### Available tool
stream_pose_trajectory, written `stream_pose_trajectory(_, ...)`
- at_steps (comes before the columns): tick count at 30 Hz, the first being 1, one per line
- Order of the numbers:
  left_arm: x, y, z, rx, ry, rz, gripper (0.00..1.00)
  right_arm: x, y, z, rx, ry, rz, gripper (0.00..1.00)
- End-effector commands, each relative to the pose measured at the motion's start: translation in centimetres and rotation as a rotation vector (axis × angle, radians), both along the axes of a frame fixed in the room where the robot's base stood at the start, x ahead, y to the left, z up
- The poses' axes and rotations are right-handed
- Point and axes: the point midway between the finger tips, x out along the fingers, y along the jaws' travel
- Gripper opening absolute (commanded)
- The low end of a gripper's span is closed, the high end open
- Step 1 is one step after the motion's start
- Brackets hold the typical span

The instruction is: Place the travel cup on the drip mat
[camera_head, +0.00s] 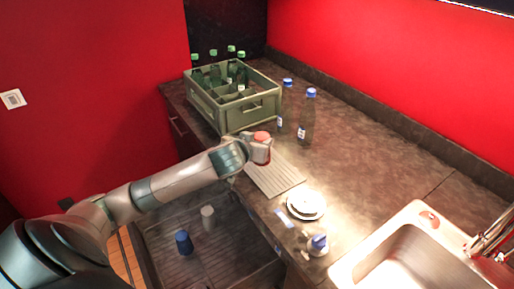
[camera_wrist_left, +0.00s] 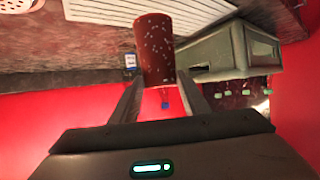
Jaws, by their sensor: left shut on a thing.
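The travel cup (camera_head: 262,136) is dark red with a lighter red top in the head view. My left gripper (camera_head: 259,150) is shut on it, by the counter's front edge and the far end of the drip mat. In the left wrist view, the speckled red cup (camera_wrist_left: 155,45) stands between the two fingers of the gripper (camera_wrist_left: 160,92). The drip mat (camera_head: 274,178) is a pale ribbed rectangle on the counter. It also shows in the left wrist view (camera_wrist_left: 105,10), beside and behind the cup. Whether the cup touches the mat is unclear. My right gripper is out of view.
A green crate (camera_head: 232,112) with bottles stands beyond the cup, with blue-capped bottles (camera_head: 307,118) to its right. Stacked white plates (camera_head: 306,204) lie nearer than the mat, with a sink (camera_head: 400,255) at right. An open drawer below holds a blue cup (camera_head: 184,243) and a pale cup (camera_head: 208,218).

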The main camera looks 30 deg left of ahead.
Motion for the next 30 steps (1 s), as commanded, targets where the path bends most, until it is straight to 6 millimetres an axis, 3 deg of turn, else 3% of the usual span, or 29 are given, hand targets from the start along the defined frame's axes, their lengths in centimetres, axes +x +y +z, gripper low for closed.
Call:
stream_pose_trajectory(14, 0.1, 0.7, -0.5, 0.0, -0.001, -0.001, 0.03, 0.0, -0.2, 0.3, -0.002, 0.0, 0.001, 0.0)
stream_pose_trajectory(24, 0.1, 0.7, -3.9, 0.0, 0.002, 0.0, 0.03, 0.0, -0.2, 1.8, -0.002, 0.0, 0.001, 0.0)
stream_pose_trajectory(30, 0.1, 0.7, -4.4, 0.0, -0.002, -0.001, 0.03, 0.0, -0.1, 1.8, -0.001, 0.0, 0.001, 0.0)
